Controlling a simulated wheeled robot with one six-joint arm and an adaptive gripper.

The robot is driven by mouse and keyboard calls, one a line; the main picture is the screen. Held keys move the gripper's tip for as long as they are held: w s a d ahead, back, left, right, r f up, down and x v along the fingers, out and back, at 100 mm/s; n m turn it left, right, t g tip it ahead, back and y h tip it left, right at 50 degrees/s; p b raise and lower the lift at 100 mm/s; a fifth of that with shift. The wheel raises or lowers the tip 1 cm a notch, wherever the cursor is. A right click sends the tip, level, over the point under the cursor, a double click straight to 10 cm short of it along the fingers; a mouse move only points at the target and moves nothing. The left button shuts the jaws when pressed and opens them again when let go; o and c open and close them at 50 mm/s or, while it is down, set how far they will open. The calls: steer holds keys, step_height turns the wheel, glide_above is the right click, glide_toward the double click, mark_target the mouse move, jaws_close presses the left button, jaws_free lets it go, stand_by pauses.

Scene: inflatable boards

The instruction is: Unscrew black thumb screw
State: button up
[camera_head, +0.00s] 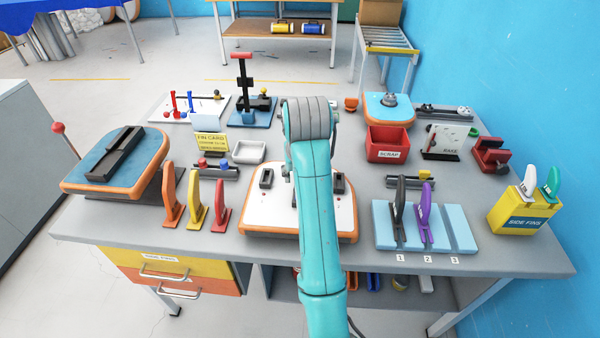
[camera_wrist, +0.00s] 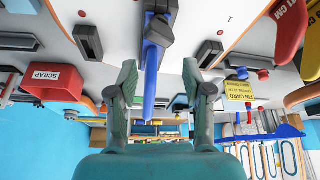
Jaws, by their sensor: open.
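In the wrist view my gripper (camera_wrist: 160,75) is open, with its two teal fingers spread on either side of an upright blue fin. The blue fin (camera_wrist: 151,70) stands edge-on in a dark holder (camera_wrist: 160,28) on the white board (camera_wrist: 120,40). A visible gap separates the fin from each finger. I cannot clearly make out a black thumb screw; it may be among the dark parts at the fin's base. In the head view my teal arm covers the middle of the orange-edged white board (camera_head: 265,215) and hides my gripper.
Black fin boxes sit at both sides of the board, one at the left (camera_head: 266,179). A red scrap bin (camera_head: 388,143) stands behind right. Orange, yellow and red fins (camera_head: 194,199) stand at left. A light-blue rack (camera_head: 455,228) with fins is at right.

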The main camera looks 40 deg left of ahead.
steer(key=shift+m+h, duration=0.3)
steer(key=shift+m, duration=0.8)
steer(key=shift+d+m+t+h, duration=0.1)
steer(key=shift+m+t+h, duration=0.3)
steer(key=shift+m, duration=0.5)
steer(key=shift+m+h, duration=0.3)
steer(key=shift+m, duration=0.6)
steer(key=shift+m+h, duration=0.4)
steer(key=shift+m, duration=0.7)
steer(key=o, duration=0.6)
steer(key=shift+c, duration=0.2)
